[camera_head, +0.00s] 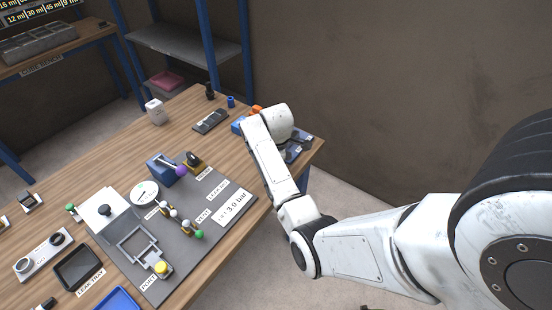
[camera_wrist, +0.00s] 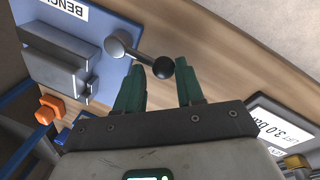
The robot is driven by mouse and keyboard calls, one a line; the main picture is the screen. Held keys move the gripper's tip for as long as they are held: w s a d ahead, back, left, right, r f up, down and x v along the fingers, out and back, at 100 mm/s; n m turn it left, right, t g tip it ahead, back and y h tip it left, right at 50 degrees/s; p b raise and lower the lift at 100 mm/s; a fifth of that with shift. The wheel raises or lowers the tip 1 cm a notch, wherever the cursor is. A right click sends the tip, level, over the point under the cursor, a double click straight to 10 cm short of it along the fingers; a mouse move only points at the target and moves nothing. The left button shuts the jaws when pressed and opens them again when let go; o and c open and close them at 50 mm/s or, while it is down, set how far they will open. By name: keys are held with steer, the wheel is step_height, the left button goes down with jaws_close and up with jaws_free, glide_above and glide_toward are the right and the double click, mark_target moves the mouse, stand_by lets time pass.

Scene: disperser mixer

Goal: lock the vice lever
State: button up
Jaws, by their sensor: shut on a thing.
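The vice lever (camera_wrist: 141,55) is a thin bar in the wrist view, with a grey ball at its left end and a black knob (camera_wrist: 163,67) at its right end. My gripper (camera_wrist: 162,72) has its two teal fingers either side of the black knob and is shut on it. The grey vice (camera_wrist: 68,68) sits on a blue base plate (camera_wrist: 108,88) to the left of the fingers, with a bench label above. In the head view the vice (camera_head: 297,148) shows only partly at the table's right corner. My arm hides the gripper and lever there.
The wooden table (camera_head: 225,108) carries a grey panel (camera_head: 190,262) with valves, a gauge and a 3.0 bar sign (camera_head: 234,207). Orange pieces (camera_wrist: 52,105) lie beside the vice. A dark flat device (camera_head: 210,121) lies left of my arm. The table's edge is close to the vice.

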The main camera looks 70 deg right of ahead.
steer(key=shift+s+f, duration=0.1)
steer(key=shift+s, duration=0.2)
steer(key=o, duration=1)
steer(key=shift+d, duration=0.15)
steer(key=shift+o, duration=0.2)
steer(key=shift+w+r, duration=0.1)
steer(key=shift+r, duration=0.15)
step_height(320, 180, up, 10)
steer(key=a+b, duration=0.1)
steer(key=a, duration=0.1)
steer(key=shift+s, duration=0.45)
steer(key=shift+r, duration=0.1)
